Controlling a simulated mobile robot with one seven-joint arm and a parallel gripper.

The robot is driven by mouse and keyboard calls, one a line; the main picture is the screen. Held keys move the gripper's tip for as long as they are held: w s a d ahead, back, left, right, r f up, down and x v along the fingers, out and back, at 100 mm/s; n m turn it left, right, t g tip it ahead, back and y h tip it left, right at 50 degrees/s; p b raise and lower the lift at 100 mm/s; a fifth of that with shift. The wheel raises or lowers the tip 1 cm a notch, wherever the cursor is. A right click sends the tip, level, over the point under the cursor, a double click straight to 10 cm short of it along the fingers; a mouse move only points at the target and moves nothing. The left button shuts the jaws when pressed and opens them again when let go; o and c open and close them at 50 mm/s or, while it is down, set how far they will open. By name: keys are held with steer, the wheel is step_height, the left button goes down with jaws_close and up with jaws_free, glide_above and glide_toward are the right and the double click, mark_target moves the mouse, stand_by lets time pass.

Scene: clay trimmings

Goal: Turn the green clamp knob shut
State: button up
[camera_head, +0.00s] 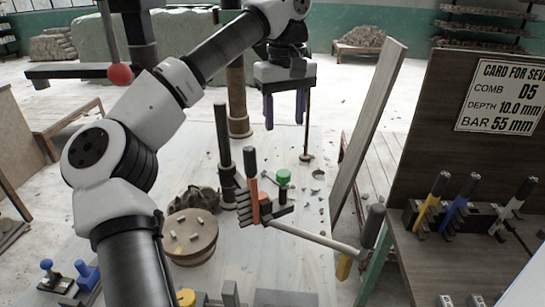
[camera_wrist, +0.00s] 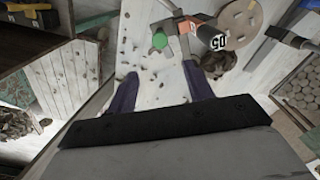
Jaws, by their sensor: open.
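The green clamp knob (camera_head: 284,176) stands on the clamp over the pale work surface, beside an orange-handled comb tool (camera_head: 253,163). In the wrist view the green knob (camera_wrist: 160,41) shows beyond the fingertips, left of the orange handle, whose black end reads "50" (camera_wrist: 212,40). My gripper (camera_head: 284,122) points down, open, with two dark purple fingers spread apart. It is above the knob in the picture, with nothing between the fingers. In the wrist view my gripper (camera_wrist: 159,76) is also empty, and the knob lies ahead of the gap. The fingers do not touch the knob.
A black post (camera_head: 222,135) stands left of the clamp, and a long pale bar (camera_head: 315,236) reaches right. A round wooden disc (camera_head: 188,250) and dark clay sit left. A card board (camera_head: 440,110) with several racked tools stands right. Small trimmings are scattered around.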

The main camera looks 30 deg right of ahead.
mark_target(283, 172)
step_height(283, 172, down, 14)
steer(key=shift+s+r+p, duration=0.15)
steer(key=shift+p, duration=0.5)
steer(key=c, duration=1)
